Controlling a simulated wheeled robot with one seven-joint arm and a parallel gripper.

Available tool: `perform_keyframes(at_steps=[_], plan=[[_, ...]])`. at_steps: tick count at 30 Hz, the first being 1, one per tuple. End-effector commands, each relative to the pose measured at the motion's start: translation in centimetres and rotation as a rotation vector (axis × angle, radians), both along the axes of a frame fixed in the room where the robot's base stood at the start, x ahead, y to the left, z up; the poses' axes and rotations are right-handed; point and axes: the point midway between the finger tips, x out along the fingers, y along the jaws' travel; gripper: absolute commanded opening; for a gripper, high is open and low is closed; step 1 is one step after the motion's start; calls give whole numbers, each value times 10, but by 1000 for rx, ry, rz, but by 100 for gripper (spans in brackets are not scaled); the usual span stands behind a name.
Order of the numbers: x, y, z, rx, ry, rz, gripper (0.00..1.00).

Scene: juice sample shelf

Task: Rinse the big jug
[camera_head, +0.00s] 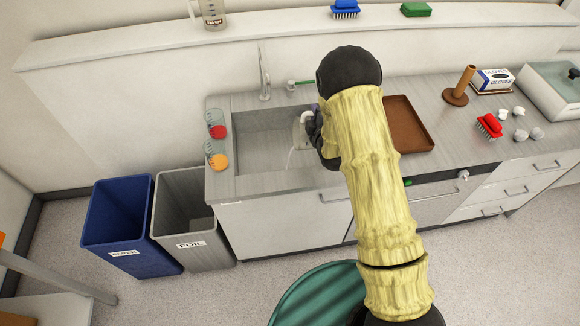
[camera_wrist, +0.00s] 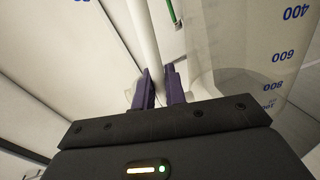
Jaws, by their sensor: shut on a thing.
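The big jug is clear with blue scale marks in the wrist view (camera_wrist: 240,85). In the head view the jug (camera_head: 297,135) shows only in part at the right side of the sink (camera_head: 248,152); my arm hides the rest. My gripper (camera_wrist: 160,85) has its purple fingers shut on a pale upright bar (camera_wrist: 141,35), which looks like the jug's handle. I cannot tell whether the jug touches the sink floor, or if it holds water. The tap (camera_head: 264,75) stands at the sink's back edge, with a green-tipped lever (camera_head: 300,84) to its right.
Two beakers, with red (camera_head: 217,130) and orange (camera_head: 218,160) contents, stand left of the sink. A brown tray (camera_head: 409,130), wooden peg stand (camera_head: 457,95), red brush (camera_head: 489,126) and glove box (camera_head: 493,80) are right. Blue (camera_head: 118,225) and grey (camera_head: 190,225) bins stand below left.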

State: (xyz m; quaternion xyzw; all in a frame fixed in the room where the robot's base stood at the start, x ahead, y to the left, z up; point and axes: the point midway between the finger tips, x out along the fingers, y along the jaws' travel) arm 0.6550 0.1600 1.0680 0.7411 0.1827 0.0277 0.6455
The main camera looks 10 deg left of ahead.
Motion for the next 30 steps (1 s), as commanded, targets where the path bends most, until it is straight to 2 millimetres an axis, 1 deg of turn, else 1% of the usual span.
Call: perform_keyframes(at_steps=[1, 9, 14, 15, 30], plan=[[2, -8, 7, 27, 7, -7, 0], [9, -31, 19, 134, 39, -5, 0], [13, -45, 25, 187, 55, -6, 0], [13, -47, 19, 209, 60, -5, 0], [13, -46, 21, 217, 63, -2, 0]])
